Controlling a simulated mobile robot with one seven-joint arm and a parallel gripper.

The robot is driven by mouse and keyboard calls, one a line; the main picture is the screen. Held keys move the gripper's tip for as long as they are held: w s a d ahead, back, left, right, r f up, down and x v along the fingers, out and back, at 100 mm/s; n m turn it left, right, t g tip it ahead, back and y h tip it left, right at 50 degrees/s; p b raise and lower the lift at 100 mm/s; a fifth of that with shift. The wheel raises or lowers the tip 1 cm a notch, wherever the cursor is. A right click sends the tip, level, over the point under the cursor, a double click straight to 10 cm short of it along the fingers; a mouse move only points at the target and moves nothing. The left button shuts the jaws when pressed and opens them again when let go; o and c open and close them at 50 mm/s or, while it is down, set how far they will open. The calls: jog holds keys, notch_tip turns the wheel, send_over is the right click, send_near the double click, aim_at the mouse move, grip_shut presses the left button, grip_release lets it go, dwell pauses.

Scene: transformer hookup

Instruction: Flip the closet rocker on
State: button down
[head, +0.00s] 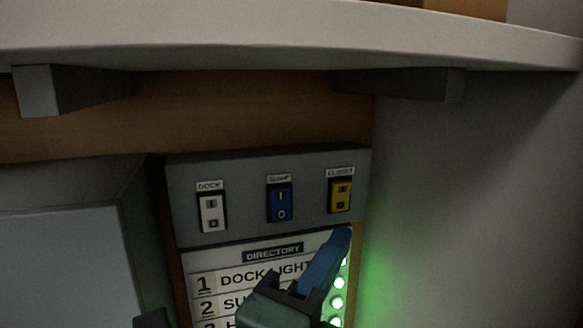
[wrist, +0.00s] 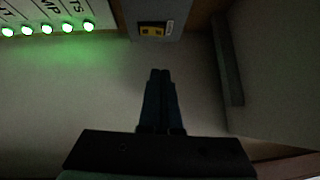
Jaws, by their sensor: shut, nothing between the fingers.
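The closet rocker (head: 340,195) is a yellow switch under a "CLOSET" label, at the right end of a grey switch panel (head: 240,234). It also shows at the top of the wrist view (wrist: 152,31). Which way it is tipped is too small and dark to tell. My gripper (head: 343,234) is shut and empty, with its blue fingers pointing up just below the closet rocker in the head view. In the wrist view the fingertips (wrist: 160,72) are apart from the rocker, with a visible gap between them.
A white dock rocker (head: 212,214) and a blue middle rocker (head: 280,203) share the panel. A directory board (head: 215,262) with green lights (head: 337,303) is below. A pale shelf (head: 250,35) with brackets overhangs above. A grey box (head: 60,260) stands left.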

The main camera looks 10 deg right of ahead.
aim_at(348, 187)
jog(key=p+x, duration=0.1)
jog(key=x, duration=0.2)
jog(key=a+p+x, duration=0.1)
jog(key=p+x, duration=0.1)
jog(key=x, duration=0.1)
jog(key=w+p+x, duration=0.1)
jog(key=x, duration=0.2)
jog(key=shift+a+r+p, duration=0.2)
jog(key=shift+a+p, duration=0.05)
jog(key=shift+p, duration=0.1)
jog(key=shift+w+a+f, duration=0.1)
jog(key=shift+w+a, duration=0.05)
jog(key=shift+w, duration=0.45)
jog(key=shift+w+f+b, duration=0.1)
jog(key=shift+b, duration=0.2)
